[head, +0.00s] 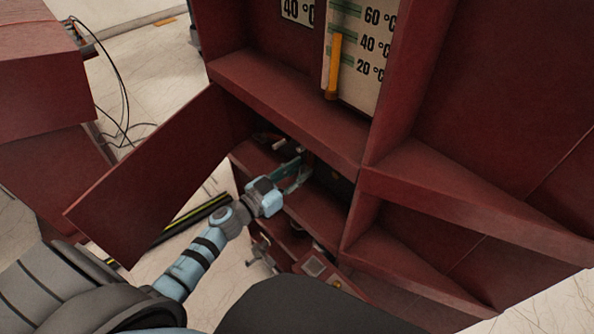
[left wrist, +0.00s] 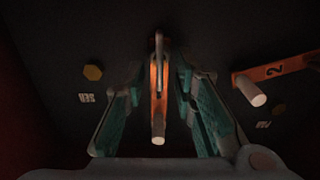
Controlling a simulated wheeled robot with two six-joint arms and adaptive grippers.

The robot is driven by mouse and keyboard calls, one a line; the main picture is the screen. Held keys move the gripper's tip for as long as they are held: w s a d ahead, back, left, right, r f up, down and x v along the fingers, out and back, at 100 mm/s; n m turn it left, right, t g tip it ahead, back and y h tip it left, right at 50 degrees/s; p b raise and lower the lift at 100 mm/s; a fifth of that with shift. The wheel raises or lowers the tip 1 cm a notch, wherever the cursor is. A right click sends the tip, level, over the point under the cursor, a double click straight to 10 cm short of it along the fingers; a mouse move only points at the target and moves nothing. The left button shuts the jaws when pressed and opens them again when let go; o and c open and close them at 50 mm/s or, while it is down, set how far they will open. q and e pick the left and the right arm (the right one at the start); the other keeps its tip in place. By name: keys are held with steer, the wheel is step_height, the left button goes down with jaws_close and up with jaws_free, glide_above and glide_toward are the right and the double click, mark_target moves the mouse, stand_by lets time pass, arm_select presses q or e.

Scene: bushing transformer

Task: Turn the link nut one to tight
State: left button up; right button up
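My left gripper (head: 294,174) reaches into a dark compartment low in the dark red cabinet. In the left wrist view, its two teal-padded fingers (left wrist: 163,100) stand apart on either side of an orange lever (left wrist: 157,85) with a pale peg at its near end. Gaps seem to show on both sides of the lever. I cannot read a number on this lever. A second orange lever (left wrist: 277,72), marked 2, with a pale peg, sits to the right, outside the fingers. My right gripper is not in view.
A yellow hex bolt head (left wrist: 92,72) and a small label lie left of the fingers. An open red door panel (head: 160,170) stands left of my arm. A thermometer scale (head: 358,50) is above the compartment.

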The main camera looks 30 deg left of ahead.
arm_select(q)
jaws_close()
steer(key=shift+m, duration=0.3)
steer(key=m, duration=0.1)
steer(key=m+p, duration=0.1)
steer(key=shift+s+d+m, duration=0.1)
steer(key=shift+d+m, duration=0.1)
steer(key=shift+m, duration=0.2)
steer(key=m, duration=0.4)
steer(key=shift+s+d+f, duration=0.1)
steer(key=shift+d+f, duration=0.1)
steer(key=shift+f, duration=0.05)
steer(key=m, duration=0.5)
steer(key=shift+d+f+b, duration=0.15)
steer(key=shift+f+b, duration=0.05)
steer(key=shift+b, duration=0.1)
steer(key=m, duration=0.2)
steer(key=m+b, duration=0.1)
steer(key=m, duration=0.2)
steer(key=shift+s+f+m, duration=0.1)
steer(key=shift+f+m, duration=0.25)
steer(key=shift+m, duration=0.05)
jaws_free()
